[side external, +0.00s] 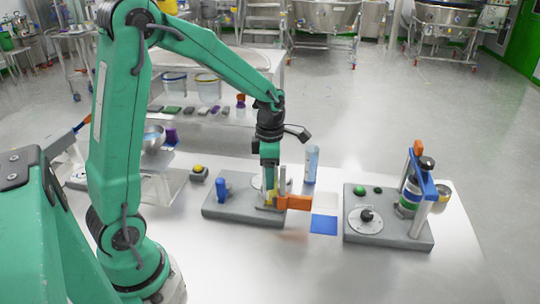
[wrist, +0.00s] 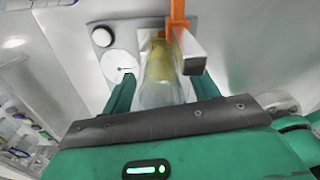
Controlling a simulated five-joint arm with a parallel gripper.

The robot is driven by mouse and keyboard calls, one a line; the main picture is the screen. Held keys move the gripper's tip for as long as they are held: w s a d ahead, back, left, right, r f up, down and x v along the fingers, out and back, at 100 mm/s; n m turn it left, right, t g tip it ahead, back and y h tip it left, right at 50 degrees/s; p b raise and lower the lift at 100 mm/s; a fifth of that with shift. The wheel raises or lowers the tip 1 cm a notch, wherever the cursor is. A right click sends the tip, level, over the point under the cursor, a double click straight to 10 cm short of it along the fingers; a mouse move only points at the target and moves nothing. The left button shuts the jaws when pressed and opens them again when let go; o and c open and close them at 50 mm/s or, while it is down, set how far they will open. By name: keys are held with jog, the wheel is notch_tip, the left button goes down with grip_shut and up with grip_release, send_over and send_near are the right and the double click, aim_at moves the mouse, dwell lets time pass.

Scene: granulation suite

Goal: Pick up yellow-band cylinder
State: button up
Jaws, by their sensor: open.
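The yellow-band cylinder (wrist: 162,92) shows in the wrist view as a pale, translucent body with a yellow band at its far end. It lies between the two green fingers of my gripper (wrist: 167,76), which are open on either side of it. In the side view my gripper (side external: 270,178) points down over the grey base of a fixture. A bit of yellow (side external: 271,198) shows just below it there, beside an orange bar; the rest of the cylinder is mostly hidden. I cannot tell whether the fingers touch the cylinder.
The orange bar (side external: 297,202) and a grey block (wrist: 190,52) are close to the cylinder. A light-blue bottle (side external: 311,163) stands behind. A second fixture (side external: 385,233) is at right. The table's front is clear.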

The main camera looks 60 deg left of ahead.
jog(key=shift+f, duration=0.6)
grip_shut()
jog(key=shift+r, duration=0.15)
notch_tip(320, 180, up, 18)
dwell(0.8)
dwell(0.7)
jog(key=shift+r, duration=2.1)
